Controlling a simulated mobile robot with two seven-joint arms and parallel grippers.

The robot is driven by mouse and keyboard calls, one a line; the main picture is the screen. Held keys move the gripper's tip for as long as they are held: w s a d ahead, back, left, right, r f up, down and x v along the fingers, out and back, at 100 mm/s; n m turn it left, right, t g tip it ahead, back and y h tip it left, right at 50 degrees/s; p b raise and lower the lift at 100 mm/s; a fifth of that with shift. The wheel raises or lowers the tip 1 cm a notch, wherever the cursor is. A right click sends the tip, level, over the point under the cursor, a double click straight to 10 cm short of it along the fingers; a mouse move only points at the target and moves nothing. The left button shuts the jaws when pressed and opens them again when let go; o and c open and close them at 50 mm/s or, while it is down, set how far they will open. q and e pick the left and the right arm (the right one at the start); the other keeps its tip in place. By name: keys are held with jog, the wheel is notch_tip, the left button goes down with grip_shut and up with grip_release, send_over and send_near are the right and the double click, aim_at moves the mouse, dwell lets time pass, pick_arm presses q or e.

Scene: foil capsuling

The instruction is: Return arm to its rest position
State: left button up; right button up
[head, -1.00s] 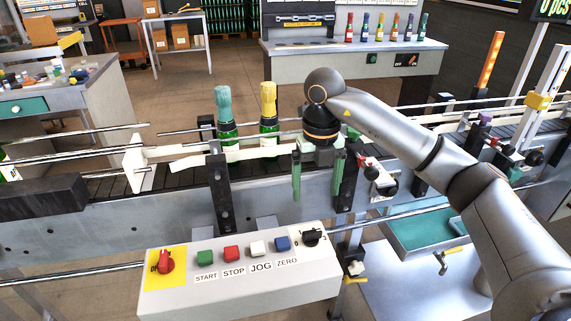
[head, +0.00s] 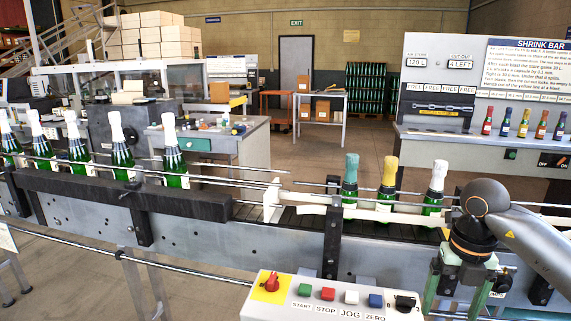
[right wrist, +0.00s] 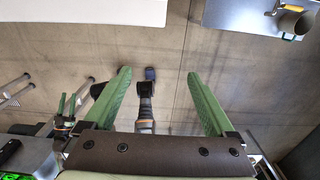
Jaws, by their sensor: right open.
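My right gripper (head: 453,300) is at the lower right in the head view, pointing down in front of the conveyor. Its green fingers are spread. Three bottles stand on the conveyor left of the right gripper: one with a teal capsule (head: 350,172), one with a yellow capsule (head: 389,172) and one with a white capsule (head: 438,178). The gripper is apart from them.
The control box (head: 335,312) with coloured buttons lies left of the right gripper. Several white-capped bottles (head: 118,145) stand on the conveyor at left, behind its dark rail (head: 180,202). The shrink bar bench (head: 470,139) stands at back right.

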jog(key=s+a+f+n+g+y, duration=0.1)
jog(key=s+a+f+y, duration=0.15)
jog(key=a, duration=0.45)
jog(key=s+a+f+n+y, duration=0.1)
jog(key=a+y, duration=0.3)
jog(key=a, duration=0.2)
jog(key=s+a+f+n+g+y, duration=0.1)
jog(key=s+a+f+y, duration=0.15)
jog(key=a, duration=0.45)
jog(key=a+r+m+t+y+p, duration=0.2)
jog(key=a+r+m+t+y, duration=0.35)
jog(key=a+y, duration=0.4)
jog(key=w+d+f+m+t+h, duration=0.1)
jog(key=d+f+m+t+h, duration=1.1)
jog(key=m, duration=1)
pick_arm(q)
notch_tip(320, 180, up, 3)
jog(key=shift+w+r+p, duration=0.1)
jog(key=shift+p, duration=0.45)
pick_arm(e)
jog(key=s+d+f+m+g+h, duration=0.2)
jog(key=s+f+m+g, duration=0.1)
jog(key=s+f, duration=0.4)
jog(key=s+d+f+m+g+h, duration=0.2)
jog(key=s+f+m+g, duration=0.1)
jog(key=s+f, duration=0.5)
notch_tip(320, 180, down, 2)
jog(key=shift+d+f+m, duration=0.25)
jog(key=shift+d+m, duration=0.05)
jog(key=shift+m, duration=0.05)
